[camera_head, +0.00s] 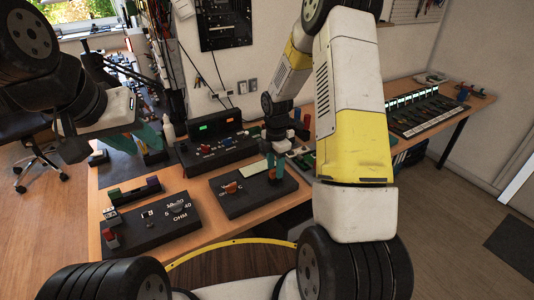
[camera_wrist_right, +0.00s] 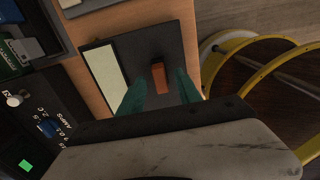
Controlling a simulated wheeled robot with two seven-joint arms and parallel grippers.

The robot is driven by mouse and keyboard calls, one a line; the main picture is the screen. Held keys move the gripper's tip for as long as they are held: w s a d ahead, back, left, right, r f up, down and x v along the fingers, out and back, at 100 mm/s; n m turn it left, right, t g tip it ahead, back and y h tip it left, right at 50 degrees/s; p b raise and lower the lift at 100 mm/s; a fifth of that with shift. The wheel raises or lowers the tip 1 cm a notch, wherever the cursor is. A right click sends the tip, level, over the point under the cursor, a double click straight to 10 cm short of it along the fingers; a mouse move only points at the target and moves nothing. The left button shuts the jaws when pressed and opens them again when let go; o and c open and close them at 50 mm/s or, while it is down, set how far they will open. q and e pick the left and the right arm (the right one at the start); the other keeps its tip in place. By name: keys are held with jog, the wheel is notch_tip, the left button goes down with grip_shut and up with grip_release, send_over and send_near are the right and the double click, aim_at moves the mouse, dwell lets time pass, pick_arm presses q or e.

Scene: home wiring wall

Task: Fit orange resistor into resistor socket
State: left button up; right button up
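An orange block (camera_wrist_right: 158,78), likely the resistor, stands on a black board (camera_wrist_right: 178,42) with a pale strip. My right gripper (camera_wrist_right: 161,84) is open around it, with a gap visible on each side. In the head view, my right gripper (camera_head: 274,168) is low over the right part of the black board (camera_head: 245,204). Another orange piece (camera_head: 231,187) sits at the board's left part; I cannot tell what it is. I cannot make out the resistor socket for certain.
An OHM panel (camera_head: 150,228) with a dial stands at the front left, with a small holder of coloured parts (camera_head: 134,192) behind it. A console with lit displays (camera_head: 222,145) stands at the back. The yellow-rimmed ring (camera_head: 230,243) lies in front of the table.

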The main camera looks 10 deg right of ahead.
jog(key=shift+r, duration=0.1)
notch_tip(320, 180, up, 7)
jog(key=shift+f, duration=0.1)
jog(key=shift+r, duration=0.45)
jog(key=shift+r, duration=0.25)
jog(key=s+r+m+t, duration=0.2)
jog(key=s+r+m, duration=0.3)
jog(key=r, duration=0.3)
jog(key=s+r+m+t, duration=0.1)
jog(key=s+r+m, duration=0.5)
jog(key=r, duration=0.3)
jog(key=s+a+r+m+t+y, duration=0.1)
jog(key=s+r+m, duration=0.1)
jog(key=s+m, duration=0.3)
jog(key=s+a+r+m+t+y, duration=0.1)
jog(key=s+r+m+t, duration=0.1)
jog(key=s+m, duration=0.3)
jog(key=s+r, duration=0.1)
jog(key=s, duration=0.2)
jog(key=shift+s+r, duration=0.15)
jog(key=shift+r, duration=0.15)
